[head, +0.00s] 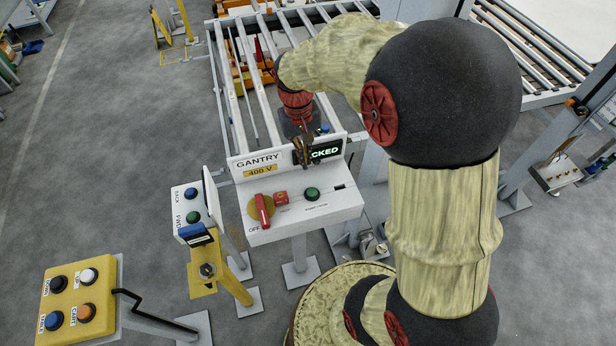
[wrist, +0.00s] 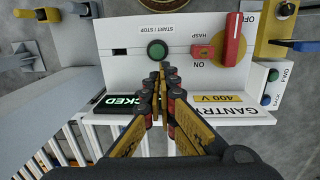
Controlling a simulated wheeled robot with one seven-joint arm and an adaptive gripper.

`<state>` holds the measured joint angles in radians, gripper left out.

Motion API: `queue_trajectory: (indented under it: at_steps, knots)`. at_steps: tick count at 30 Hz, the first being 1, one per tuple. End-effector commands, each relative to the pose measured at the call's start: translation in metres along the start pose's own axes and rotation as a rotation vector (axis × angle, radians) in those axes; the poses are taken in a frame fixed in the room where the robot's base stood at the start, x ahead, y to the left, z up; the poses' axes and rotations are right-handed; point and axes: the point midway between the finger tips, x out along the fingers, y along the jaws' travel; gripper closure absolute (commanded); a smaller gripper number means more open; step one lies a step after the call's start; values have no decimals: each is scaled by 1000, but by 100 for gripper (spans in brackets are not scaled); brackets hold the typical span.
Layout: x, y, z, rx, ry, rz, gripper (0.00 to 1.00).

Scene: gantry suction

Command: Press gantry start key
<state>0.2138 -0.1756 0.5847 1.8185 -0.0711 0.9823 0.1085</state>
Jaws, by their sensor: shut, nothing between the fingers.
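The white gantry panel (head: 330,209) carries a green round button (head: 312,194) marked START / STOP. The green button also shows in the wrist view (wrist: 157,50). My gripper (head: 306,166) is shut and empty over the panel. In the wrist view its fingertips (wrist: 162,68) are just beside the green button and overlap its lower edge in the picture; I cannot tell if they touch it. A lit display (head: 325,151) reading "...CKED" is partly hidden by my gripper. A red rotary handle (head: 263,210) on a yellow disc and a red hasp (head: 281,197) sit left of the button.
A small box with a blue and a green button (head: 192,205) stands left of the panel. A yellow pedestal box (head: 71,303) with several buttons is at lower left. A roller conveyor (head: 240,90) lies behind. Grey floor at left is open.

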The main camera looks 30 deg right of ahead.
Motion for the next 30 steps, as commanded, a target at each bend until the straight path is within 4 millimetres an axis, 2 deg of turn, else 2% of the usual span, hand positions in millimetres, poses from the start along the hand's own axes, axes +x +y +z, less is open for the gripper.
queue_trajectory:
  at_steps: [5, 18, 24, 30]
  knots:
    - [23, 0, 1, 1, -4, 0, 100]
    - [107, 0, 1, 1, -5, 1, 100]
    - [130, 0, 0, 1, -2, 0, 100]
    - [137, 0, 0, 1, 0, 0, 100]
